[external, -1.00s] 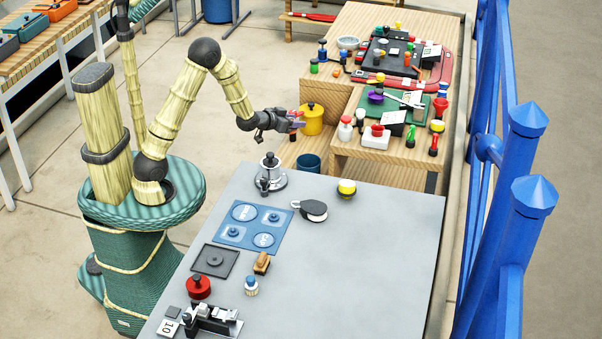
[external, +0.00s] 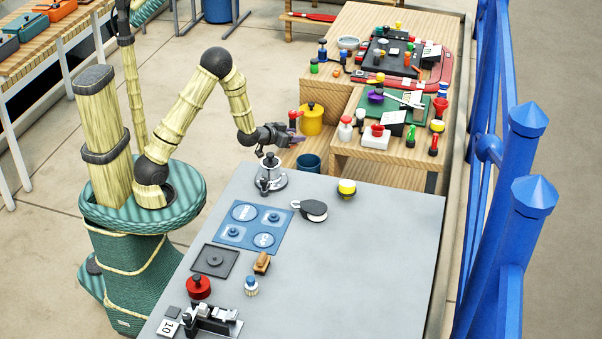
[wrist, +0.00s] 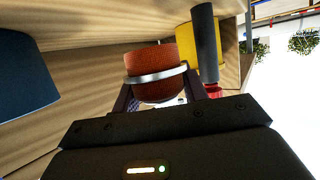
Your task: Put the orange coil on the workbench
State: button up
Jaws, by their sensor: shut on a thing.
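The orange coil (wrist: 152,60), a ribbed reddish-orange roll with a pale metallic band around it, sits between the two dark fingers of my gripper (wrist: 157,92) in the wrist view. The gripper is shut on it. In the external view my gripper (external: 296,140) is in the air beyond the far left corner of the grey table, left of the wooden bench. The coil is too small or hidden to make out there. The grey-topped table (external: 375,240) and the wooden bench (external: 370,153) both show; I cannot tell which is the workbench.
A yellow pot (external: 311,122) and a blue bin (external: 307,163) stand close to my gripper. A metal stand (external: 270,175) is at the grey table's far left corner. The wooden bench is crowded. The grey table's right half is mostly clear. Blue railing (external: 520,240) runs at right.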

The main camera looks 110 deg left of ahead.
aim_at(294, 144)
jog(key=shift+f+b, duration=0.5)
jog(key=shift+f, duration=1.35)
jog(key=shift+f, duration=0.15)
jog(key=o, duration=1)
jog(key=shift+o, duration=0.4)
